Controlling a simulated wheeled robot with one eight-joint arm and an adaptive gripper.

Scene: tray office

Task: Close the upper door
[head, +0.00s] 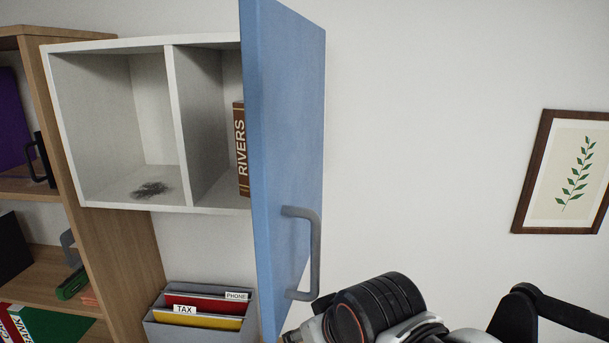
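The upper door (285,120) is a blue panel on the right side of a white wall cabinet (110,43). It stands swung open, jutting out toward me, so the compartments show. A grey bar handle (316,252) is on its right-hand face, low down. Part of my arm shows at the bottom, just right of the door's lower edge and the handle. My gripper's fingers cannot be made out, so I cannot tell their state or whether anything touches the door.
A brown book marked RIVERS (241,150) and a dark tangle (149,190) are inside the cabinet. A grey file box (205,330) is below. A wooden shelf (120,240) stands left. A framed leaf picture (522,195) hangs right; the wall between is bare.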

